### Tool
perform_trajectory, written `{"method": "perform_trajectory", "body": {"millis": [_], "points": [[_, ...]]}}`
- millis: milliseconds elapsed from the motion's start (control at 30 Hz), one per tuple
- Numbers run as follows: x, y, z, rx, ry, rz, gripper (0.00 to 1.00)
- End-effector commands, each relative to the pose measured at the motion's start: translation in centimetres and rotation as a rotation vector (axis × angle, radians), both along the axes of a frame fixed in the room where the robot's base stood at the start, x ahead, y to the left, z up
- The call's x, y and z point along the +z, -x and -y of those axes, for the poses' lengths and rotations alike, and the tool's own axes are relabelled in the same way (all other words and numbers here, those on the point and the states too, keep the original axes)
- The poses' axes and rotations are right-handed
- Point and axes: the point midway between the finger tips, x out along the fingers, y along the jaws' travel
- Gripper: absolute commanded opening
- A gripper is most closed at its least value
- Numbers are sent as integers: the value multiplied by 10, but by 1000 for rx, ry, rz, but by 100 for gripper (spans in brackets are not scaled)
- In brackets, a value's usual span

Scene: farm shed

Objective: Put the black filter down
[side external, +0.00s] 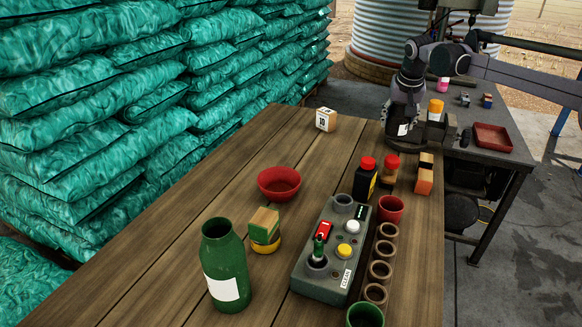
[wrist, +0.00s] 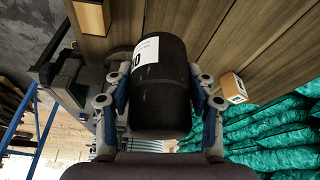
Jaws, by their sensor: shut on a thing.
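The black filter (wrist: 165,100) is a dark cylinder with a white label, and it fills the middle of the wrist view. My gripper (wrist: 158,88) is shut on it, with a finger on each side. In the side external view, my gripper (side external: 404,103) is at the far right end of the wooden table, with the filter (side external: 397,127) upright below it. I cannot tell whether the filter's base touches the tabletop.
A numbered wooden block (side external: 326,119) stands left of the filter. Red-capped bottles (side external: 366,178), a red bowl (side external: 279,183), a grey control box (side external: 334,249) and a green bottle (side external: 225,266) stand nearer. An orange-capped bottle (side external: 435,110) is close on the right. Bare wood lies left of the filter.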

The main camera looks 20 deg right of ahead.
Motion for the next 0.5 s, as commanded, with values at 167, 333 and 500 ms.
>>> {"method": "perform_trajectory", "body": {"millis": [167, 333, 500], "points": [[2, -5, -42, 250, 0, 7, 14], [3, -7, -66, 397, 7, 18, 14], [-3, -12, -83, 447, 10, 21, 14]]}}
